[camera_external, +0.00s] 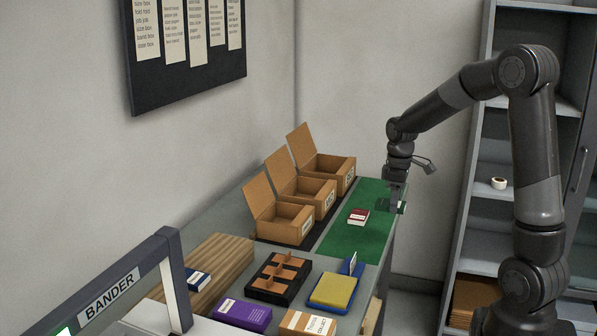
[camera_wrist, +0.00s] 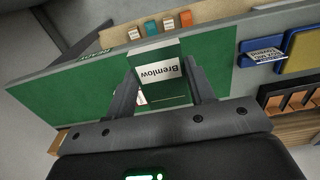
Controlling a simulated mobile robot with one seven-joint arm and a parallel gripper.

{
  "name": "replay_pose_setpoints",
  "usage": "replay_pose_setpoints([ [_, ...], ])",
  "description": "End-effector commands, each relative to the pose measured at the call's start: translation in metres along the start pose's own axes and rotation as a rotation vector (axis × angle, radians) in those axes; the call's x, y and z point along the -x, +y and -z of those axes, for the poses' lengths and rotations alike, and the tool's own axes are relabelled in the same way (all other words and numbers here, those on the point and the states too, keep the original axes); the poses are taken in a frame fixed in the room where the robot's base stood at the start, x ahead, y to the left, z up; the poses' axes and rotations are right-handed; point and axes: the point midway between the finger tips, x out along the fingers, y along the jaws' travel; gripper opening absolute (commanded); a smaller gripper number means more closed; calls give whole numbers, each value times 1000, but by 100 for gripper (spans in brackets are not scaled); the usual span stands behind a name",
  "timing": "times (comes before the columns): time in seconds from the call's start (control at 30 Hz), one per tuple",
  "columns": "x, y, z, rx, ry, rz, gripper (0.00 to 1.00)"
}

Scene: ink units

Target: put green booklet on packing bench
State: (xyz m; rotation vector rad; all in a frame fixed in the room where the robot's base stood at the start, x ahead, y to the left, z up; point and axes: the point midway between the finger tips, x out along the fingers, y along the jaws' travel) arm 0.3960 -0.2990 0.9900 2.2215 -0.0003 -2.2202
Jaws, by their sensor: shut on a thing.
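My gripper (camera_external: 397,205) is over the right edge of the green mat (camera_external: 345,238) on the packing bench (camera_external: 213,208). In the wrist view my gripper (camera_wrist: 163,92) is shut on the green booklet (camera_wrist: 150,56), which has a white label reading "Bremlow". In the external view the green booklet (camera_external: 403,208) shows only as a small green patch by the fingertips. I cannot tell whether it touches the mat. A red booklet (camera_external: 358,216) lies on the mat, left of my gripper.
Three open cardboard boxes (camera_external: 285,222) stand along the mat's left side. In front are a divided tray (camera_external: 280,278), a yellow pad on a blue tray (camera_external: 334,291), a purple pack (camera_external: 243,314) and the bander (camera_external: 110,292). A grey shelf (camera_external: 490,245) stands right.

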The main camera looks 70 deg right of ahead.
Motion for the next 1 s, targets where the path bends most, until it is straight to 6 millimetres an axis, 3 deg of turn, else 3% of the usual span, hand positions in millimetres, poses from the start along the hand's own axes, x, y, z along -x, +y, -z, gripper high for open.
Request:
replay_pose_setpoints([
  [0.3, -43, -39, 59, 7, -2, 2, 26],
  [0.5, -61, -55, 86, 3, -1, 1, 26],
  [0.67, -67, -60, 92, 1, 0, 0, 26],
  [1.0, -106, -59, 92, 2, 0, 0, 26],
])
